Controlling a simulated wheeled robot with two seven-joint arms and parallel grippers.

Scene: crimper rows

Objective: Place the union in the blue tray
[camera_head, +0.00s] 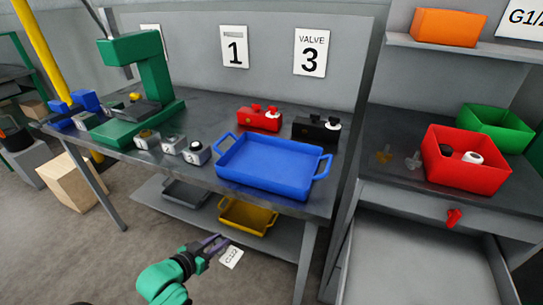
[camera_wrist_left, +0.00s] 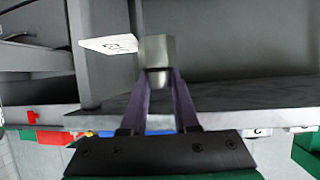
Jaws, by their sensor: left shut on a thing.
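The blue tray (camera_head: 270,183) sits empty on the grey workbench near its right front edge. My left gripper (camera_head: 220,243) is low in front of the bench, below and to the left of the tray and apart from it. In the left wrist view its purple fingers are shut on a grey metal piece (camera_wrist_left: 156,52), which I take to be the union. In the head view the union is too small to make out. A white tag with writing (camera_head: 231,257) is beside the fingertips, and it also shows in the left wrist view (camera_wrist_left: 108,43). My right gripper is not in view.
The bench (camera_head: 215,200) holds a green press (camera_head: 145,80), several small grey blocks (camera_head: 172,145), a red block (camera_head: 259,118) and a black block (camera_head: 315,129). A yellow tray (camera_head: 247,217) is on the lower shelf. A red bin (camera_head: 465,176) stands at right.

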